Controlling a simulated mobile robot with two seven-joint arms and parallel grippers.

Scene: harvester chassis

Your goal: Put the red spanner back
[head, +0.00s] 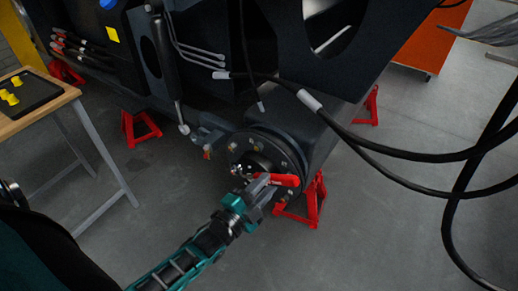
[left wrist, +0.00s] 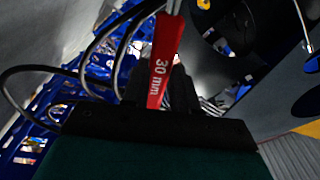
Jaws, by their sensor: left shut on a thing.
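The red spanner (head: 286,180) is in front of the round dark hub (head: 286,151) of the chassis in the head view. My left gripper (head: 265,183) is shut on it. The left wrist view shows its red handle (left wrist: 163,62), marked "30 mm", between the fingers, with a bare metal part beyond at the top edge. Bright metal shows by the hub's lower left; I cannot tell whether it is the spanner's end or bolts, nor whether the spanner touches the hub. My right gripper is in neither view.
A wooden table (head: 28,122) at the left bears a black tray (head: 42,93) with yellow pieces. Red stands (head: 141,129) are under the chassis (head: 330,120), one (head: 314,205) close behind my gripper. Black cables (head: 420,153) hang at the right. The floor at lower right is mostly clear.

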